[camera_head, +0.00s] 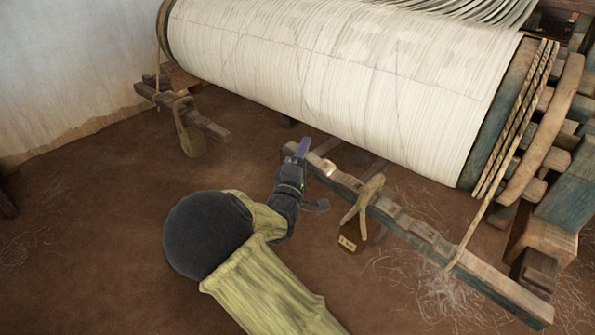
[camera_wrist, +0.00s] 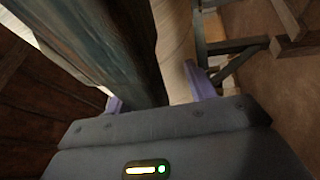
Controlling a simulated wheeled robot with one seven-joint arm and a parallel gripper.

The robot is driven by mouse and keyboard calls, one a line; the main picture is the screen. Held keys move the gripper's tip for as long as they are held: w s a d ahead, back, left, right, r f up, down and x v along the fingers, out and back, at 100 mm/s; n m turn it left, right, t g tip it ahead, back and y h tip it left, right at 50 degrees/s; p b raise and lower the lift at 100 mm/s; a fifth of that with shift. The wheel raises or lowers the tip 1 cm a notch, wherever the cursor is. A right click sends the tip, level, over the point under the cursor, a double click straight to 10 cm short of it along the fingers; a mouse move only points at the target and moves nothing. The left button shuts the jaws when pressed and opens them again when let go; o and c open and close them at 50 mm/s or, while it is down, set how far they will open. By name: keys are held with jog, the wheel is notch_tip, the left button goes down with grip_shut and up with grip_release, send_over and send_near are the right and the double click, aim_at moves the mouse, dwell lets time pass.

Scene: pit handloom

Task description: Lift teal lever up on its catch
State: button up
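The lever (camera_head: 405,222) is a long worn wooden bar with faded teal paint, lying diagonally below the big cloth roll. My gripper (camera_head: 303,148) is at its upper left end; a purple fingertip shows there. In the wrist view a teal-streaked wooden bar (camera_wrist: 105,40), which looks like the lever, runs between the two purple fingers of my gripper (camera_wrist: 155,92). The fingers are apart, with a gap between the bar and the right finger. Whether the left finger touches it I cannot tell. I cannot make out the catch.
The cloth roll (camera_head: 345,75) fills the space above the lever. A rope (camera_head: 490,195) runs from the lever's right part up to the roll's end. A tagged weight (camera_head: 352,240) hangs by a rope loop from the lever. Loom timbers (camera_head: 565,215) stand at right. The brown floor at left is mostly clear.

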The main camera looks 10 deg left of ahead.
jog(key=p+v, duration=0.5)
jog(key=v, duration=1.2)
jog(key=shift+s, duration=0.1)
jog(key=shift+c, duration=0.2)
